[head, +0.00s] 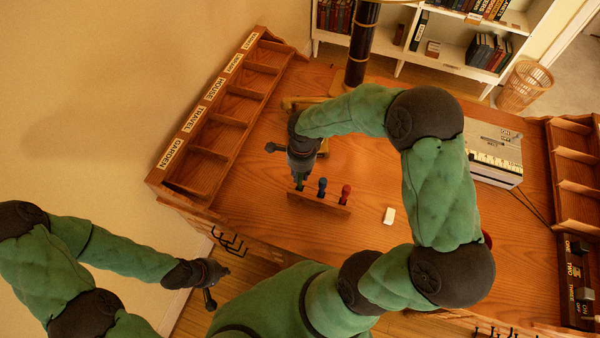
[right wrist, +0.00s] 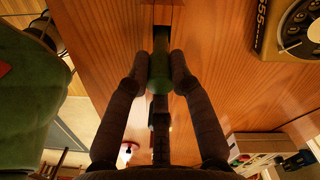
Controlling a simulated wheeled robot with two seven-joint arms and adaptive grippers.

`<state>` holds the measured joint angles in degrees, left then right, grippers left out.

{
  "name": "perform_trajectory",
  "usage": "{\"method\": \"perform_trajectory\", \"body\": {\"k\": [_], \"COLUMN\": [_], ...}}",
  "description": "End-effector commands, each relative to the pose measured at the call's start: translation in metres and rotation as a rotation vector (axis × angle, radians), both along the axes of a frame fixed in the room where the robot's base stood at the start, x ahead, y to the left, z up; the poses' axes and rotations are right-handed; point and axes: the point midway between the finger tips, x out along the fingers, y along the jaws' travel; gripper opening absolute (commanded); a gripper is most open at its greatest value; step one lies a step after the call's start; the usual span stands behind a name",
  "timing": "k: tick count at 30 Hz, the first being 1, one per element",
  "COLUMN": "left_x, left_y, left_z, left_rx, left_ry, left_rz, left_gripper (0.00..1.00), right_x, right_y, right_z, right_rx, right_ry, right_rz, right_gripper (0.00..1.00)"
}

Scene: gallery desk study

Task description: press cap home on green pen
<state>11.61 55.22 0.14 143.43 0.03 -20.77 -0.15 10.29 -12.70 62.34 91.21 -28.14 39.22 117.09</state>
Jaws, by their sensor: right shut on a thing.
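A wooden pen rack (head: 318,203) stands on the desk. A blue-topped pen (head: 322,184) and a red-topped pen (head: 346,191) stand upright in it. My right gripper (head: 300,176) points down at the rack's left end. In the right wrist view, its fingers (right wrist: 159,68) are shut on a green cylinder, seemingly the green pen's cap (right wrist: 160,76). A dark part (right wrist: 160,43) lies beyond the cap, in line with it, towards the rack. I cannot tell how far the cap sits on the pen. My left gripper (head: 223,270) is off the desk's front left; its finger gap is unclear.
A white block (head: 389,215) lies right of the rack. A labelled wooden sorter (head: 210,122) lines the desk's left edge. A dark post (head: 362,45) stands at the back, and a grey box (head: 494,150) sits at the right. The desk's middle is mostly clear.

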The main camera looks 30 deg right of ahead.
Motion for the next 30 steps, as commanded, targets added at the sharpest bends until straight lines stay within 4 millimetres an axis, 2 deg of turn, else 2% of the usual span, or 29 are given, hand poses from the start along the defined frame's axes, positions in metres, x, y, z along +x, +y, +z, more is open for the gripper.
{"method": "perform_trajectory", "body": {"k": [14,15,17,24,25,27,30], "left_x": [0.0000,0.0000,0.0000,0.0000,0.0000,0.0000,0.0000], "left_y": [0.0000,0.0000,0.0000,0.0000,0.0000,0.0000,0.0000], "left_z": [-0.0016,-0.0016,-0.0016,-0.0016,-0.0016,-0.0016,-0.0016], "left_rx": [0.000,0.000,0.000,0.000,0.000,0.000,0.000], "left_ry": [0.000,0.000,0.000,0.000,0.000,0.000,0.000], "left_rz": [0.000,0.000,0.000,0.000,0.000,0.000,0.000], "left_gripper": [0.00,0.00,0.00,0.00,0.00,0.00,0.00], "right_x": [0.0000,0.0000,0.0000,-0.0001,-0.0001,-0.0001,-0.0001], "right_y": [0.0000,0.0000,0.0000,0.0000,0.0000,0.0000,-0.0001], "right_z": [-0.0001,-0.0001,-0.0001,-0.0002,-0.0002,-0.0002,-0.0002], "right_rx": [0.000,0.000,0.000,0.000,0.000,0.000,0.000], "right_ry": [0.000,0.000,0.000,0.000,0.000,0.000,0.000], "right_rz": [0.000,0.000,0.000,0.000,0.000,0.000,0.000], "right_gripper": [0.10,0.31,0.48,0.50,0.53,0.71,0.74]}}
